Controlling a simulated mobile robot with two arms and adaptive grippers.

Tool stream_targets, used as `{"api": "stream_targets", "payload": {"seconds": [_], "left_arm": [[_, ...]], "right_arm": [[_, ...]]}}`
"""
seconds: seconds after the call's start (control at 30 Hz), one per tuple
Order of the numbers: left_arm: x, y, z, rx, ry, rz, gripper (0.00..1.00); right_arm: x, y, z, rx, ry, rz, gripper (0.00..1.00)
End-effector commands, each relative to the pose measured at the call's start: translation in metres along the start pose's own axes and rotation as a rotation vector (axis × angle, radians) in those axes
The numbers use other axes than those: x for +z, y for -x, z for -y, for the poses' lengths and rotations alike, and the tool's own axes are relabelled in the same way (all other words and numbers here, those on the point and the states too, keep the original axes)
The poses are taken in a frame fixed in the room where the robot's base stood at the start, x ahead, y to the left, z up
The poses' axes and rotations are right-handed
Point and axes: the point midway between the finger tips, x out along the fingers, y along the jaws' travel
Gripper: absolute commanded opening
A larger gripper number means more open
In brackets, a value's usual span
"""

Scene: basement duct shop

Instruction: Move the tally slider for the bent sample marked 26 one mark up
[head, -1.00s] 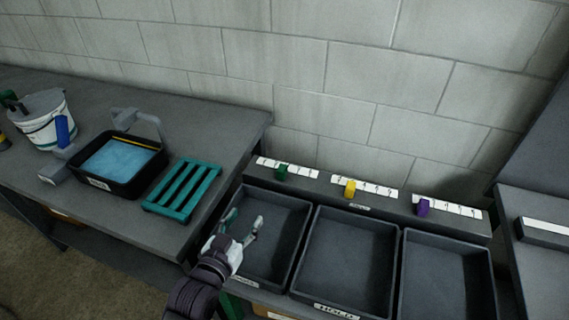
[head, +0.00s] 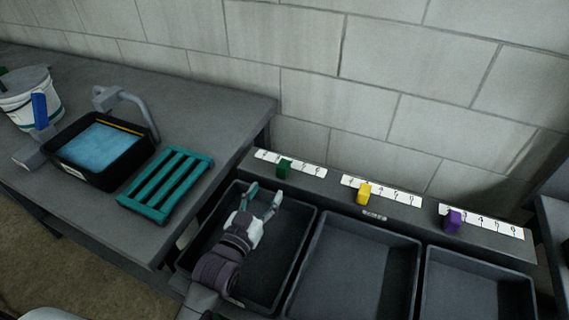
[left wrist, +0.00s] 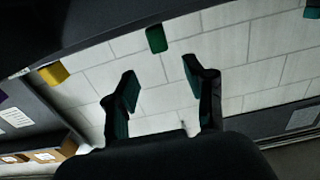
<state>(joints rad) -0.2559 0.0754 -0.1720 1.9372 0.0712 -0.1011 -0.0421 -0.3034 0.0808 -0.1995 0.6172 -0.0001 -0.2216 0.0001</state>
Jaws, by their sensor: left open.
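Three tally sliders stand on numbered white strips along the ledge behind the trays: a green slider (head: 284,168), a yellow slider (head: 363,193) and a purple slider (head: 453,221). My left gripper (head: 264,192) is open and empty above the back of the left tray (head: 283,255), just in front of the green slider and apart from it. In the left wrist view the green slider (left wrist: 156,39) shows beyond the gap between my open fingers (left wrist: 160,72). The yellow slider (left wrist: 54,73) is off to the left there. No bent sample marked 26 shows. My right gripper is out of view.
The middle tray (head: 322,262) and right tray (head: 428,285) look empty. On the left bench are a green slatted rack (head: 168,183), a black tub (head: 62,163) with blue contents and a white bucket (head: 30,105). A block wall (head: 300,60) stands behind.

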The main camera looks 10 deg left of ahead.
Motion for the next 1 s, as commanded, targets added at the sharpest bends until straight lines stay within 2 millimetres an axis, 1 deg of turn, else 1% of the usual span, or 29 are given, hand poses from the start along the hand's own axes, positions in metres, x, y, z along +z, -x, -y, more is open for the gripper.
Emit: {"api": "stream_targets", "payload": {"seconds": [0.03,0.17,0.3,0.4,0.5,0.6,0.7,0.97,1.0], "left_arm": [[-0.003,-0.011,0.0,0.0,0.0,-0.003,0.54],[-0.004,-0.04,0.0,0.0,0.001,-0.003,0.54],[-0.003,-0.07,0.0,0.0,0.001,-0.001,0.54],[-0.002,-0.087,0.0,0.0,0.001,-0.001,0.54],[-0.002,-0.101,0.0,0.0,0.001,-0.001,0.54],[-0.001,-0.109,0.0,0.0,0.0,-0.001,0.54],[-0.001,-0.113,0.0,0.0,0.0,0.0,0.54],[-0.001,-0.114,0.0,0.0,0.0,0.0,0.54],[-0.001,-0.114,0.0,0.0,0.0,0.0,0.51]], "right_arm": [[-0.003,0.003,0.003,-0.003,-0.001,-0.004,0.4],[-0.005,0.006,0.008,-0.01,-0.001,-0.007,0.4],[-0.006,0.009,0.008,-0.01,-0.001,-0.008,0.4],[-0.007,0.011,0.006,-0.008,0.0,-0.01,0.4],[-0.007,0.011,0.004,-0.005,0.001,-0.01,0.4],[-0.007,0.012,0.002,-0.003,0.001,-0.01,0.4],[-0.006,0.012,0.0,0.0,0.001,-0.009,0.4],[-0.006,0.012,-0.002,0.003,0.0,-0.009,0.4],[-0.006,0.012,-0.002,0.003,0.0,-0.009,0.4]]}}
